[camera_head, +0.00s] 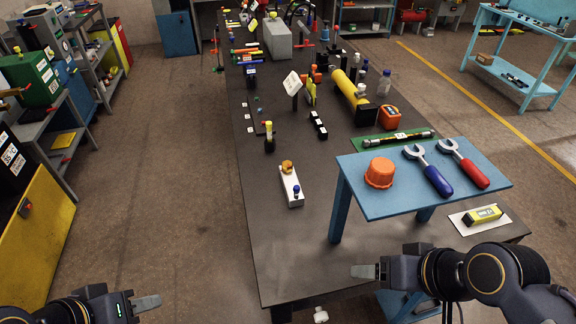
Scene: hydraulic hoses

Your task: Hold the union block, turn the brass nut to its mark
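The union block appears to be the pale grey oblong block (292,190) on the dark bench. A brass-orange nut (287,167) sits at its far end, and a small blue-topped fitting (296,190) stands nearer its front end. The nut's mark is too small to make out. My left gripper (147,303) is at the bottom left, off the bench and well away from the block. My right gripper (366,271) is over the front part of the bench, to the right of and nearer than the block. Neither visibly holds anything; their finger gaps are hidden.
A raised blue stand (365,212) at the right carries an orange cap (380,172) and two wrenches, blue-handled (433,177) and red-handled (467,167). A hose (398,139) lies on a green mat behind it. The bench (275,245) is clear in front of the block.

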